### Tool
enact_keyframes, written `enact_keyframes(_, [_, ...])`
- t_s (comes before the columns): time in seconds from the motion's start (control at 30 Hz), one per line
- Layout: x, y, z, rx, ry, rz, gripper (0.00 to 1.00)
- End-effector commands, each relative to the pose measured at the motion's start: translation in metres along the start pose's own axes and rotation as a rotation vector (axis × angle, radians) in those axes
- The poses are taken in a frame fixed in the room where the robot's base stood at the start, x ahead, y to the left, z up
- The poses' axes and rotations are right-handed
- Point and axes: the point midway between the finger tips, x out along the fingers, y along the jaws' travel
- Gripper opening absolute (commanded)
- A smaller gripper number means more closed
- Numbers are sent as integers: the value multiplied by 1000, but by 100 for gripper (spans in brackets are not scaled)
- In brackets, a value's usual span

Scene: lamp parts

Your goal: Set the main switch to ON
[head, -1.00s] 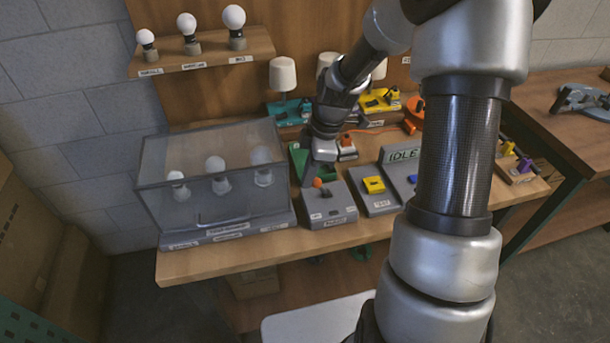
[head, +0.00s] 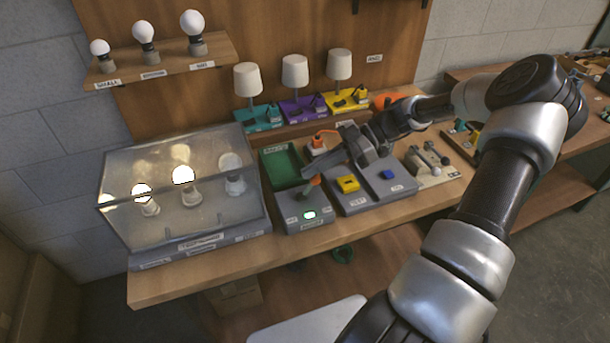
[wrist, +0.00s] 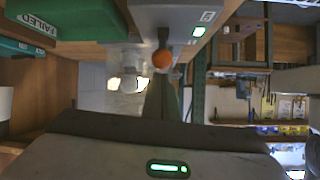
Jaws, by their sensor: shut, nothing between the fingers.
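The switch box (head: 306,210) is a grey box at the front of the bench with a lit green light (head: 310,215). Its lever has an orange knob (head: 315,180). In the wrist view the orange knob (wrist: 162,57) stands out from the grey box (wrist: 180,16), near the green light (wrist: 199,31). My gripper (head: 326,171) is shut and empty, just right of and above the lever. In the wrist view its tapered fingers (wrist: 160,98) reach toward the knob; whether they touch it I cannot tell.
A clear case (head: 185,215) with bulbs and bright patches stands left of the switch box. A green tray (head: 282,167) lies behind. Units with a yellow part (head: 348,184) and a blue part (head: 388,174) stand to the right. Lamps line the back.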

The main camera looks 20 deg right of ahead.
Motion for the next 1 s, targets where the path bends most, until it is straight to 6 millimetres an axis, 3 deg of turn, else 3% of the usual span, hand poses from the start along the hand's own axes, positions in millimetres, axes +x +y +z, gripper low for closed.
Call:
enact_keyframes(0.17, [-6,2,10,4,98,-12,0])
enact_keyframes(1.0, [-14,3,21,9,80,-8,0])
